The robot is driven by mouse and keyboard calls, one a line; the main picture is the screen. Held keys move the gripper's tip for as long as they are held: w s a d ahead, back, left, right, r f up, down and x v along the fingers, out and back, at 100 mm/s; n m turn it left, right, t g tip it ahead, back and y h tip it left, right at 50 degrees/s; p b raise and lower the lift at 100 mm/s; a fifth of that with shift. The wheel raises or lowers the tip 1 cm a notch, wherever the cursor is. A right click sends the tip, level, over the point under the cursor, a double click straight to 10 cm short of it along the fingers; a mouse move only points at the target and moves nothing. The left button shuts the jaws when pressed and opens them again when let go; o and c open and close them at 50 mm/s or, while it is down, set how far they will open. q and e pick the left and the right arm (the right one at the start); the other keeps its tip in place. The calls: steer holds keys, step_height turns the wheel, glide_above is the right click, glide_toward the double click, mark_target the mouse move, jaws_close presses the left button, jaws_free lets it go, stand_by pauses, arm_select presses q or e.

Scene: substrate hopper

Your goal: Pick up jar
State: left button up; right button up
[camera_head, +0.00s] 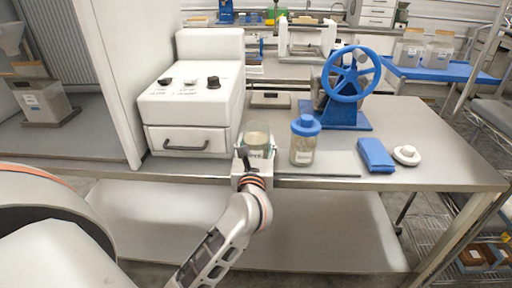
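A clear jar (257,141) with a white label and pale contents is near the front edge of the grey bench (335,172). It appears to have no lid. My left gripper (256,153) reaches up from below the bench edge, with its fingers on either side of this jar. Whether the fingers touch the jar is too small to tell. The jar's lower part is partly hidden by the gripper. A second jar (303,150) with a blue lid (305,125) stands upright just to the right. My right gripper is not in view.
A white machine (192,108) with knobs stands close on the left. A blue handwheel device (347,80) stands behind the jars. A blue block (375,155) and a white round piece (406,155) lie at the right.

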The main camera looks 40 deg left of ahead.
arm_select(q)
steer(key=shift+r, duration=0.1)
step_height(320, 180, up, 20)
steer(key=p, duration=0.5)
